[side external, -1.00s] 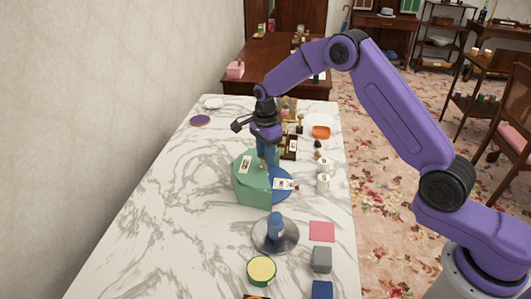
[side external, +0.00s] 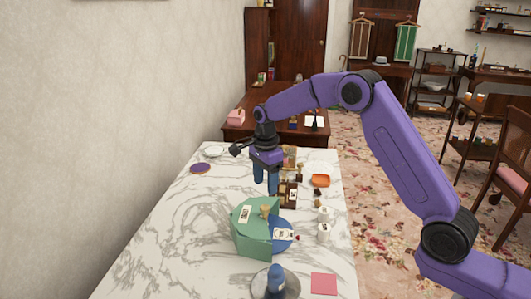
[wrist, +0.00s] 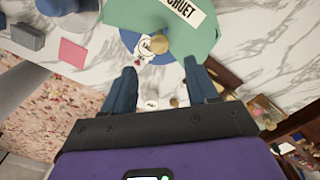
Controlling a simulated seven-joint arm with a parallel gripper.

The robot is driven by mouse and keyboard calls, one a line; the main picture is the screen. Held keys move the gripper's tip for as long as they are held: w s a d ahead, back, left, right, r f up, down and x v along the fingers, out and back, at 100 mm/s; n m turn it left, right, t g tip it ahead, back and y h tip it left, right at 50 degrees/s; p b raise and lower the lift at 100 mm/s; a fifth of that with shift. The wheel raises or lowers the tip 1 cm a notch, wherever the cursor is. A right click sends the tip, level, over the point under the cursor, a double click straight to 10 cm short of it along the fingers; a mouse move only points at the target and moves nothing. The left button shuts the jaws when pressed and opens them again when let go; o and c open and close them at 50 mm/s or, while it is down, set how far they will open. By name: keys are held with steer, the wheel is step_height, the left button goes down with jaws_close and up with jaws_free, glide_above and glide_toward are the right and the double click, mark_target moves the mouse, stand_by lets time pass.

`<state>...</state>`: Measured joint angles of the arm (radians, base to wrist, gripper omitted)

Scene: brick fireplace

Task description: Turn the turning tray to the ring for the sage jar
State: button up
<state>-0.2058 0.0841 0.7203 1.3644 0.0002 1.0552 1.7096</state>
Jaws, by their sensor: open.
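The turning tray shows as a blue disc (side external: 284,236), partly covered by a green angular housing (side external: 254,232) on the marble table. In the wrist view the housing (wrist: 205,32) bears a label reading CRUET. A tan round knob (wrist: 161,46) stands at the housing's edge over the blue disc (wrist: 130,40). A white label (wrist: 152,46) lies beside the knob; its text is unclear. My gripper (side external: 266,188) is open and empty, above and behind the housing. In the wrist view the knob appears ahead of and between its fingers (wrist: 161,76), apart from them. I cannot identify the sage jar.
Two white jars (side external: 323,232) stand right of the tray. A dark wooden rack (side external: 288,194) and an orange dish (side external: 320,180) are behind it. A blue object on a grey round base (side external: 290,290) and a pink square (side external: 323,283) are in front.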

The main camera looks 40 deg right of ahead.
step_height(320, 180, up, 10)
steer(key=shift+f, duration=0.15)
stand_by(0.4)
steer(key=s+a+n, duration=0.3)
steer(key=s+n, duration=0.5)
steer(key=s, duration=0.2)
steer(key=s+a+n, duration=0.3)
steer(key=s+n, duration=0.4)
steer(key=s, duration=0.2)
steer(key=s+d+f+n, duration=0.2)
steer(key=s+d+n, duration=0.2)
steer(key=s+n, duration=0.4)
steer(key=s+d+f+n, duration=0.2)
steer(key=s+d+n, duration=0.3)
steer(key=s, duration=1)
steer(key=n, duration=0.2)
steer(key=shift+s+n, duration=0.2)
steer(key=shift+n, duration=0.2)
